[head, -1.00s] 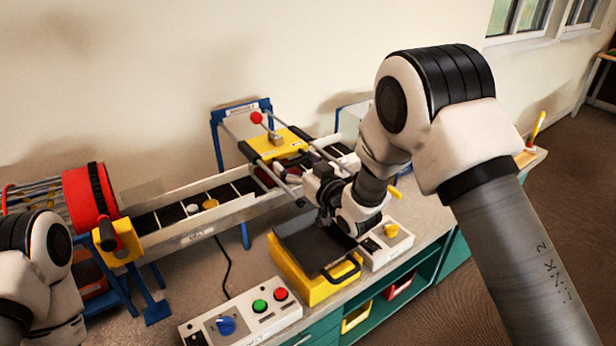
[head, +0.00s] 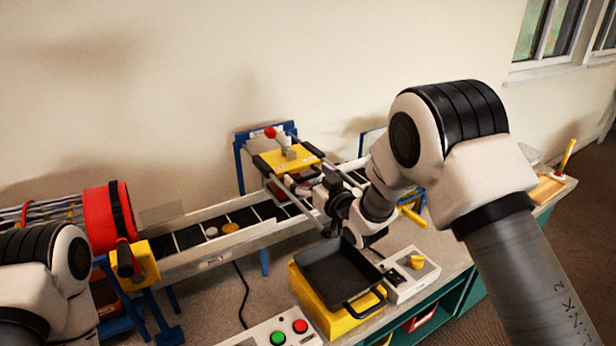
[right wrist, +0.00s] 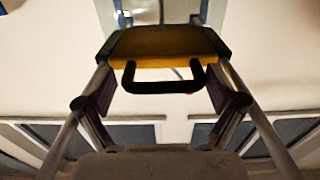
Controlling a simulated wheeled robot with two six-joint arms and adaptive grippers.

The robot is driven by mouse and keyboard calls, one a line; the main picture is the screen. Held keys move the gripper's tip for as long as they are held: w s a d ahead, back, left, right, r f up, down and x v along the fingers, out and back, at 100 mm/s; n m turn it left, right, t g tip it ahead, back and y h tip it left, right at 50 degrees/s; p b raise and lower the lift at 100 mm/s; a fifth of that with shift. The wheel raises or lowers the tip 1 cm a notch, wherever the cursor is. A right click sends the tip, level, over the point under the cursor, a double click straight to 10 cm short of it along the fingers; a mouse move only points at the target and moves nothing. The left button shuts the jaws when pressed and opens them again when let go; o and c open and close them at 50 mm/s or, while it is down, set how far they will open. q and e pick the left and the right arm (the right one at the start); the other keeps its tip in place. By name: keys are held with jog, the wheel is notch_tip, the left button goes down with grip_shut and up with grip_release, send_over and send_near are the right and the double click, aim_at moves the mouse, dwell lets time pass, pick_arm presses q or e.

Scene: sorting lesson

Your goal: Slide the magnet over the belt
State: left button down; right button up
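The magnet carriage is a yellow block (head: 288,160) with a red-knobbed stem, on two silver rails across the belt (head: 187,238). In the right wrist view the yellow block (right wrist: 165,63) has a black U-shaped handle (right wrist: 163,87) facing me. My right gripper (head: 325,190) is at the front of the carriage. Its fingers (right wrist: 162,85) stand apart, one on each side of the handle; contact is hard to judge. A dark reddish piece (head: 280,190) shows partly beneath the carriage.
A white disc (head: 212,232) and a gold disc (head: 230,227) lie on the belt. A black tray (head: 335,270) on a yellow base stands in front. A button box (head: 275,333) and a yellow-knob box (head: 410,272) flank it. A red drum (head: 102,222) is at left.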

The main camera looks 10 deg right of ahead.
jog(key=v, duration=1.2)
